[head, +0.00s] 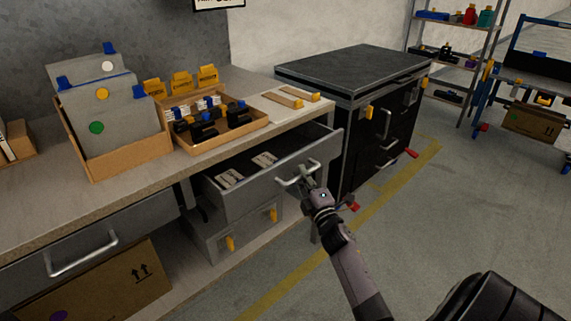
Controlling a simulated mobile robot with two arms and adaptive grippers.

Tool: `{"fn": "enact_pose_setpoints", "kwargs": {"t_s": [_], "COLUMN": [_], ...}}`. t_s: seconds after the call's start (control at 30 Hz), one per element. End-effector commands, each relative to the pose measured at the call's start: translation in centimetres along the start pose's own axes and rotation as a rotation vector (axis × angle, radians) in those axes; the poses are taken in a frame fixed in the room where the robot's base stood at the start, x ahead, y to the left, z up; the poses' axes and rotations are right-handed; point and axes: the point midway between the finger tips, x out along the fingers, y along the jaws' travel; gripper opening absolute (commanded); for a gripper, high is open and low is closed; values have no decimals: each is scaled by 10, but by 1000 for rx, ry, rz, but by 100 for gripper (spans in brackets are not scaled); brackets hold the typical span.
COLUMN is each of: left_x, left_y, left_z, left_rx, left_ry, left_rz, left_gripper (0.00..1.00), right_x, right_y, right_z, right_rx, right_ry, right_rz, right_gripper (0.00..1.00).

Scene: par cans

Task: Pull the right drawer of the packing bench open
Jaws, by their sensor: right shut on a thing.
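The packing bench (150,193) runs along the left side. Its right drawer (262,187) is pulled out from under the bench top, and light grey items (264,159) show inside it. My right gripper (303,176) is shut on the drawer's silver handle (284,180), at the handle's right part. The bench's left drawer (60,266) is shut, with its own silver handle (82,254). My left gripper is not in view.
A black cabinet (360,120) stands just right of the open drawer. Below the drawer is a grey unit with yellow tags (231,243). Cartons (100,290) sit under the bench. The floor (430,220) to the right is clear.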

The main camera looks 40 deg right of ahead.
Motion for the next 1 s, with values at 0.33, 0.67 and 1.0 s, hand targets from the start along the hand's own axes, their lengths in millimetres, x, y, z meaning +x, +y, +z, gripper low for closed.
{"fn": "enact_pose_setpoints", "kwargs": {"t_s": [0.33, 0.67, 1.0], "left_x": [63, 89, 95], "left_y": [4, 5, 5], "left_z": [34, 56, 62], "left_rx": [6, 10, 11], "left_ry": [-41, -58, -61], "left_rz": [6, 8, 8], "left_gripper": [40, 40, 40], "right_x": [-78, -122, -132], "right_y": [17, 26, 27], "right_z": [30, 49, 54], "right_rx": [-2, -2, -1], "right_ry": [3, 3, 3], "right_rz": [-4, -2, -1], "right_gripper": [0, 0, 0]}}
